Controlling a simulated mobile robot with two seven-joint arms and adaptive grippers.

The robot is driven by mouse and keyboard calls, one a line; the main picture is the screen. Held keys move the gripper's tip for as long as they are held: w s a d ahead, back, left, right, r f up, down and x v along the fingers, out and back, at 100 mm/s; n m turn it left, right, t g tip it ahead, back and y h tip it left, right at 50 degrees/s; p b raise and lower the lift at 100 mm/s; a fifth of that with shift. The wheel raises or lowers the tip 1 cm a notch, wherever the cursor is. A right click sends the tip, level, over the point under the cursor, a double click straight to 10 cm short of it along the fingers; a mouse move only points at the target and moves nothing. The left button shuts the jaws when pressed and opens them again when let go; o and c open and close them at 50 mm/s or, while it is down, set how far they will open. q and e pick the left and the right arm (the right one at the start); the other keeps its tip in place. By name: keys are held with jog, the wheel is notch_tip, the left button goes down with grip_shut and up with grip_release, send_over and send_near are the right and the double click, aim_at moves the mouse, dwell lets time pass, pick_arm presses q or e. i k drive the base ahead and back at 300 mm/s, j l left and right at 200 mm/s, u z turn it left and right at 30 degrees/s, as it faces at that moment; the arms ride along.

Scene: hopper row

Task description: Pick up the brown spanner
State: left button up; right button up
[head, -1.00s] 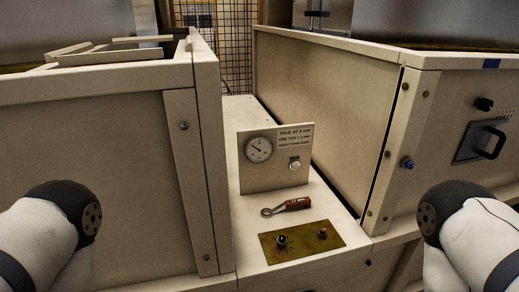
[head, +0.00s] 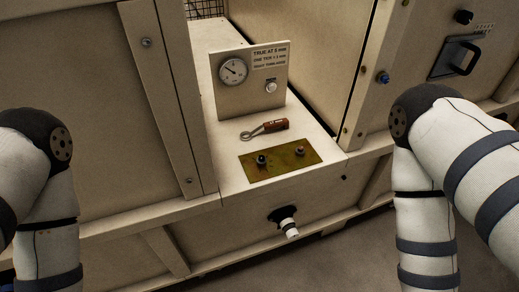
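The spanner (head: 265,129) lies flat on the narrow cream ledge (head: 225,175) between two large cream hoppers. It has a brown handle at the right and a grey metal ring end at the left. It lies between an upright gauge panel (head: 250,82) and a greenish-brown plate (head: 281,159). Parts of both my arms show at the left and right edges, well apart from the spanner. Neither of my grippers is in the picture.
The plate carries two small knobs. Hopper walls rise on the left (head: 90,110) and right (head: 310,50) of the ledge. A black and white knob (head: 287,223) sticks out of the front face below. A black handle (head: 455,58) is on the right hopper. Bare floor (head: 330,255) shows below.

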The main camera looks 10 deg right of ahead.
aim_at(284, 122)
jog(key=i+l, duration=0.15)
jog(key=l, duration=0.25)
jog(key=i+l, duration=0.15)
jog(key=l, duration=0.25)
jog(key=i+l, duration=0.15)
jog(key=l, duration=0.3)
